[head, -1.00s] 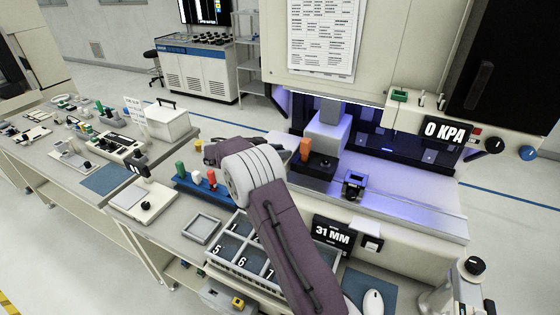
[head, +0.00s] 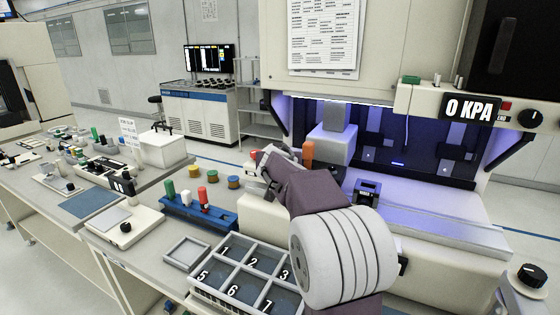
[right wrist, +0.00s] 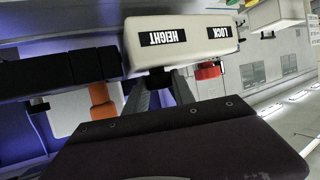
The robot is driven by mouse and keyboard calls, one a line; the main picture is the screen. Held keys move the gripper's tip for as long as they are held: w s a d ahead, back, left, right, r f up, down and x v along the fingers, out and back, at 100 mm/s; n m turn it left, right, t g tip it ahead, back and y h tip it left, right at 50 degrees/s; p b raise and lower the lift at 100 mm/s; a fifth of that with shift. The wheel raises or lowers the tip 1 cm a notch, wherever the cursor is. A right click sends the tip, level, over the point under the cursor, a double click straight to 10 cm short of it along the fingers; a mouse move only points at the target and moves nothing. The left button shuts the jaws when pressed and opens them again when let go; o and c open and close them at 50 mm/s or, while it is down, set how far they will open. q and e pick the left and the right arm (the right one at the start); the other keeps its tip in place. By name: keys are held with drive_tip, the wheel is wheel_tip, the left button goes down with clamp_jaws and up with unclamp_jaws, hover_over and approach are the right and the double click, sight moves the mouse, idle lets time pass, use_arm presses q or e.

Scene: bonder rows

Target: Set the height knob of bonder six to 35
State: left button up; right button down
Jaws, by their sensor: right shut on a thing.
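In the right wrist view, a cream box carries an upside-down HEIGHT label (right wrist: 163,37) and a LOCK label (right wrist: 226,32). The black height knob (right wrist: 158,77) sticks out under the HEIGHT label. A red lock knob (right wrist: 208,70) sits beside it under LOCK. My right gripper (right wrist: 160,88) is shut on the height knob, with a finger on each side. In the head view my right gripper (head: 268,168) is at the bonder's left side, and the arm hides the height display. My left gripper is not in view.
A numbered tray (head: 193,283) lies in front of the bonder (head: 440,225). A blue rack (head: 222,219) with coloured pegs stands left of it. An orange-topped part (head: 308,152) stands close behind my gripper. A 0 KPA display (head: 470,107) is at upper right.

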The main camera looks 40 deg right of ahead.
drive_tip(key=shift+n+t+y+p, duration=0.4)
drive_tip(key=shift+n+y+p, duration=0.2)
drive_tip(key=c, duration=1.3)
unclamp_jaws()
drive_tip(key=shift+c, duration=0.2)
drive_tip(key=v, duration=0.9)
drive_tip(key=shift+p, duration=0.45)
drive_tip(key=shift+o, duration=0.3)
